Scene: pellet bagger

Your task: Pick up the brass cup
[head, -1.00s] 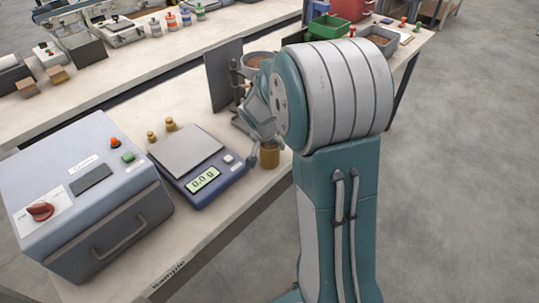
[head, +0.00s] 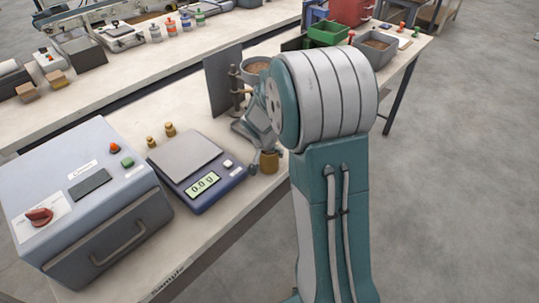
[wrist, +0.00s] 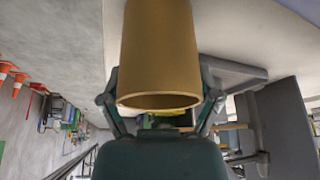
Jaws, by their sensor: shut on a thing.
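The brass cup (head: 269,163) is beside the right side of the scale, near the front edge of the bench. My gripper (head: 262,161) is shut on it, partly hidden behind my arm in the head view. In the wrist view the cup (wrist: 160,50) fills the upper middle, with a finger of my gripper (wrist: 160,95) on each side of it. The cup looks upright in the head view. I cannot tell whether its base touches the bench.
The scale (head: 187,158) reads 0.0 g. Two small brass weights (head: 170,129) stand behind it. A grey-blue machine (head: 90,180) is at the left. A dark upright panel (head: 222,80) and a pellet-filled pot (head: 257,68) stand behind my gripper. Open floor lies right.

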